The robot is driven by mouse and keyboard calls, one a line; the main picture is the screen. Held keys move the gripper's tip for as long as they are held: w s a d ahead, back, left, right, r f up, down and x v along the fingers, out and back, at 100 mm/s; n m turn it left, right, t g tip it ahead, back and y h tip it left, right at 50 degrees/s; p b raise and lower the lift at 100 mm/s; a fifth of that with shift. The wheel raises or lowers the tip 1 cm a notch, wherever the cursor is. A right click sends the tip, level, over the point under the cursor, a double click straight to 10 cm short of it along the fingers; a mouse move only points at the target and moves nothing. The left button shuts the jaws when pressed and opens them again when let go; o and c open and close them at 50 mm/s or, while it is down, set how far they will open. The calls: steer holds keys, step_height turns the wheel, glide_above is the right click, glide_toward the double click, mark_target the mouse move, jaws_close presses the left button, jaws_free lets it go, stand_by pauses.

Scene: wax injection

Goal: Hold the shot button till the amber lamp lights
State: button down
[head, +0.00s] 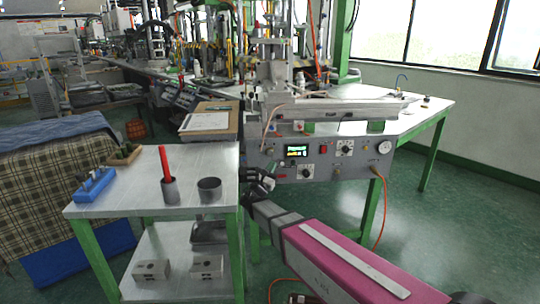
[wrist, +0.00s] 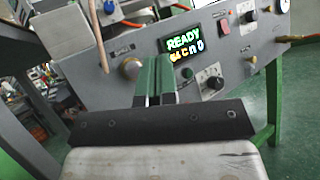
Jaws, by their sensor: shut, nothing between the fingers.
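The grey control panel (head: 330,165) of the injection machine has a dark display (head: 297,151). In the wrist view the display (wrist: 187,45) reads READY in green, with a smaller line below. My gripper (head: 277,171) is in front of the panel's left part. In the wrist view my gripper (wrist: 158,65) has its green fingers together and empty, pointing at the panel left of the display. A round pale fitting (wrist: 132,68) shows beside the left finger, partly hidden. I cannot tell whether it is the shot button or whether the fingertips touch anything. No lit amber lamp is clear.
The panel also has a red button (wrist: 225,27), black knobs (wrist: 211,82) and a gauge (head: 384,147). A metal side table (head: 130,197) with a blue block (head: 95,185) and cups stands at left. An orange hose (head: 384,205) hangs at right.

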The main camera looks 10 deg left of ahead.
mark_target(269, 155)
steer(key=shift+w+a, duration=0.4)
steer(key=shift+w, duration=1)
steer(key=shift+w+a, duration=0.45)
steer(key=shift+w, duration=1)
steer(key=shift+w+a, duration=0.4)
steer(key=shift+w, duration=1)
steer(key=shift+w+a, duration=0.15)
steer(key=shift+w, duration=0.25)
steer(key=shift+w+a, duration=0.15)
steer(key=shift+w, duration=0.3)
stand_by(1.4)
stand_by(0.9)
steer(key=shift+s+d, duration=0.3)
steer(key=shift+s, duration=0.6)
